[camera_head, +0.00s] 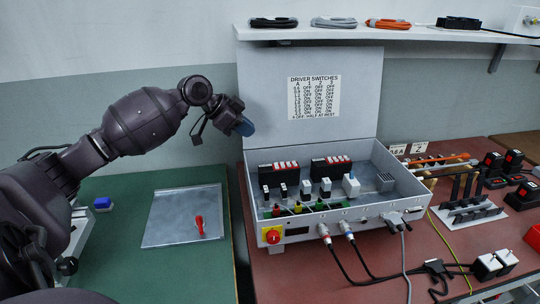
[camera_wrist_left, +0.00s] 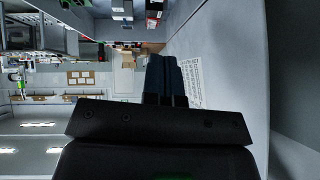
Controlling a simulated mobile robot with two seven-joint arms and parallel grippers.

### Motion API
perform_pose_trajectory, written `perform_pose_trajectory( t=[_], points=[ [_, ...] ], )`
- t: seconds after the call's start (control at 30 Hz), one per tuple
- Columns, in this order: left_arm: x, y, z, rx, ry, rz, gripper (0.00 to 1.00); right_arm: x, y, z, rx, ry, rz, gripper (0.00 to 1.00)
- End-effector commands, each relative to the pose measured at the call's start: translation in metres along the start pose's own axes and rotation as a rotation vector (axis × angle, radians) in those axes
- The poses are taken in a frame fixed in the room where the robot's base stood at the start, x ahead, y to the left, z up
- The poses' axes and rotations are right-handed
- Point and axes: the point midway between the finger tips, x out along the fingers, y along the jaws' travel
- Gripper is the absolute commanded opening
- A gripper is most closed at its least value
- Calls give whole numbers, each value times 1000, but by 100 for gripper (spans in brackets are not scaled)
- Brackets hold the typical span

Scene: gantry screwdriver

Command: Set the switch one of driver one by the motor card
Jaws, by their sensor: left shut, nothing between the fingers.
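Two black driver blocks, each with a row of red and white switches, sit in the open grey control box: the left driver (camera_head: 279,170) and the right driver (camera_head: 331,166). Single switch positions are too small to read. The "DRIVER SWITCHES" chart (camera_head: 314,96) is on the raised lid; it also shows in the left wrist view (camera_wrist_left: 193,82). Small white cards (camera_head: 398,150) stand behind the right bench; one seems to read 0.6 A. My left gripper (camera_head: 245,128) is shut and empty, raised beside the lid's left edge, above and apart from the drivers. Its closed fingers show in the wrist view (camera_wrist_left: 165,78). My right gripper is out of view.
The control box (camera_head: 412,183) holds several small components; cables run from its front. A yellow panel with a red knob (camera_head: 272,236) is at its front left. A shelf (camera_head: 400,33) overhangs the lid. A metal plate with a red handle (camera_head: 160,222) lies on the green mat.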

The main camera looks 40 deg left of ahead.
Motion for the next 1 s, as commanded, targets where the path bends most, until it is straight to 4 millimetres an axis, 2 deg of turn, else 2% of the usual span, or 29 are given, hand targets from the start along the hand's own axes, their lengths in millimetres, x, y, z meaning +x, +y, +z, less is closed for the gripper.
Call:
perform_pose_trajectory(
  t=[0.17,0.4,0.7,0.8,1.0],
  points=[
    [16,0,2,-2,-2,4,0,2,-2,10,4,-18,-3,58],
    [58,1,5,-5,-5,7,0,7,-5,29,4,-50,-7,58],
    [110,1,5,-4,-5,7,0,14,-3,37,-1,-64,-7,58],
    [118,1,18,-6,-7,6,0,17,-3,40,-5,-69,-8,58],
    [128,1,28,-3,-3,3,0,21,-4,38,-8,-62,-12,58]
  ],
)
